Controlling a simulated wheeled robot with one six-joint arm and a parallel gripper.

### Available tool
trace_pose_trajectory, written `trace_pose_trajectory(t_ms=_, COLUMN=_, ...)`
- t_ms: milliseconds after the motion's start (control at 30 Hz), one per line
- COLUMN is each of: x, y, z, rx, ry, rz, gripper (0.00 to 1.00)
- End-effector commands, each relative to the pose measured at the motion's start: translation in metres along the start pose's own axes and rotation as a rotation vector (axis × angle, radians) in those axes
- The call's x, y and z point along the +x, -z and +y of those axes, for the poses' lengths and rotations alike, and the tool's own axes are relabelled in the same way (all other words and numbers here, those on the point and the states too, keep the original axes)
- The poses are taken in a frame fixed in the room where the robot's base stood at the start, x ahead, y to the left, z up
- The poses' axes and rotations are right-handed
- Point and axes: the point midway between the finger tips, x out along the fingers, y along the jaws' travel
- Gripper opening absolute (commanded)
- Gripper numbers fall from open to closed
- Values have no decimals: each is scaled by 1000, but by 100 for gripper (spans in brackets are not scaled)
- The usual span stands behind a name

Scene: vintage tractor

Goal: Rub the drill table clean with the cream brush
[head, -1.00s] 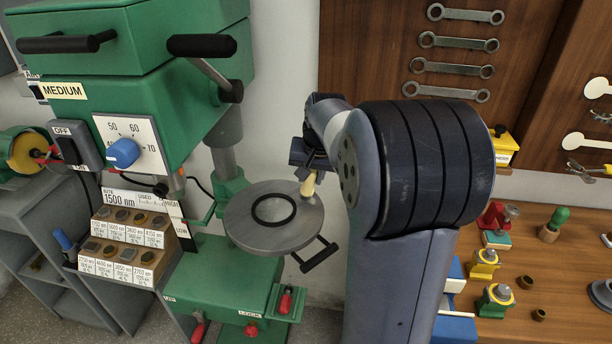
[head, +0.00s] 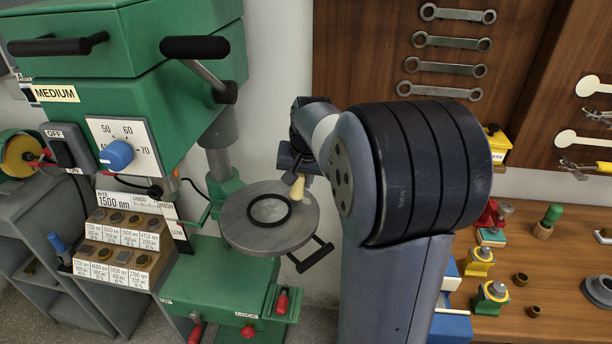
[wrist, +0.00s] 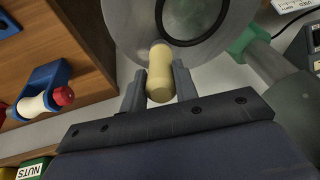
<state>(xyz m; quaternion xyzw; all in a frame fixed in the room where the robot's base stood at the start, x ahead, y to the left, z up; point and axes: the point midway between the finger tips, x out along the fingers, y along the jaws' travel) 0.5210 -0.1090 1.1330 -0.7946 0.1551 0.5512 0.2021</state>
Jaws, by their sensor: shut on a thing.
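The drill table (head: 240,227) is a round grey metal plate with a dark ring on it, on the green drill press in the head view. The plate also fills the top of the wrist view (wrist: 127,25). My gripper (head: 293,172) is at the plate's right rear edge. In the wrist view my gripper (wrist: 158,88) is shut on the cream brush (wrist: 160,70), a pale rounded handle between the two fingers. The brush (head: 297,188) points down at the plate in the head view. Its lower end is hard to make out, so I cannot tell whether it touches.
A black-handled crank (head: 312,258) sticks out at the plate's lower right. The drill press lever (head: 197,50) hangs above left. A stepped block of bits (head: 120,240) stands left. The wooden bench (head: 560,260) at right holds several small parts.

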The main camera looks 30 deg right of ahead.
Motion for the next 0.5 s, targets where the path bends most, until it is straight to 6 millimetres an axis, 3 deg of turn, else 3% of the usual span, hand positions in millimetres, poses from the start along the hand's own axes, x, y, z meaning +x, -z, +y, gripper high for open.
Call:
trace_pose_trajectory(t_ms=300, x=6, y=8, z=-9, rx=-1, ry=0, rz=-3, gripper=0)
trace_pose_trajectory(t_ms=500, x=7, y=15, z=-2, rx=3, ry=-1, rz=-5, gripper=0)
